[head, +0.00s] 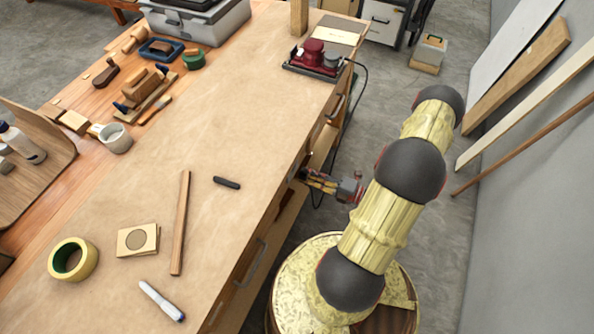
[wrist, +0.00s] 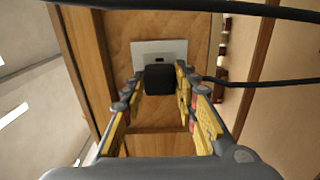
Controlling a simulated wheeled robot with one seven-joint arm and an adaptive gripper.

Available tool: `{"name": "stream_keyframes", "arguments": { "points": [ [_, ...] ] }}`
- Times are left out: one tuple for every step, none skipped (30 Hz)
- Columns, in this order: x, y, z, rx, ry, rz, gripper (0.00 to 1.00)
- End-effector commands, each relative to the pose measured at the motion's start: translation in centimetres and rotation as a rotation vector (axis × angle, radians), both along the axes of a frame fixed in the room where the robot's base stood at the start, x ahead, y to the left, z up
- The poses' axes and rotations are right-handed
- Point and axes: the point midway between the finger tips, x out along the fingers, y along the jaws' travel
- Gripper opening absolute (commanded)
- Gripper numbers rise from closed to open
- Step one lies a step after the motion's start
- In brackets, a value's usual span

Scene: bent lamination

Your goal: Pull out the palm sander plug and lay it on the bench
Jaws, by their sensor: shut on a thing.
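The black palm sander plug (wrist: 158,80) sits between my fingertips in the wrist view, in front of a pale socket plate (wrist: 150,50) on the wooden bench side. I cannot tell whether the plug is seated or just clear of the plate. My gripper (wrist: 159,88) is shut on the plug; in the head view my gripper (head: 306,177) is at the bench's right side, below the top. The red palm sander (head: 313,52) stands on a dark tray at the far right of the bench (head: 215,230). The plug is hidden in the head view.
A black cord (wrist: 250,81) leaves the plug to the right in the wrist view. On the bench top lie a dark bar (head: 227,183), a wood strip (head: 180,225), yellow tape (head: 73,259) and a marker (head: 161,300). The middle of the top is clear.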

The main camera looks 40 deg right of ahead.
Motion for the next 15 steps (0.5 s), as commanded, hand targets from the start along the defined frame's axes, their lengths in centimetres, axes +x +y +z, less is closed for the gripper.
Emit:
{"name": "stream_keyframes", "arguments": {
  "points": [
    [-0.2,-0.1,0.0,0.000,0.000,-0.001,0.00],
    [-0.3,-0.1,0.0,0.000,0.000,-0.001,0.00],
    [-0.4,-0.2,0.0,0.000,0.000,0.000,0.00],
    [-0.5,-0.2,0.0,0.000,0.000,0.000,0.00],
    [-0.6,-0.3,0.0,0.000,0.000,0.000,0.00],
    [-0.7,-0.3,0.0,0.000,0.000,0.000,0.00],
    [-0.8,-0.4,0.0,0.000,0.000,0.000,0.00],
    [-0.9,-0.4,0.0,0.000,0.000,-0.001,0.00],
    [-1.1,-0.5,0.0,0.000,0.000,-0.001,0.00],
    [-1.2,-0.5,0.0,0.000,0.000,-0.001,0.00],
    [-1.3,-0.6,0.0,0.000,0.000,-0.001,0.00],
    [-1.4,-0.6,0.0,0.000,0.000,0.000,0.00],
    [-1.5,-0.6,0.0,0.000,0.000,0.000,0.00],
    [-1.6,-0.7,0.0,0.000,0.000,0.000,0.00],
    [-1.7,-0.7,0.0,0.000,0.000,0.000,0.00]
  ]
}}
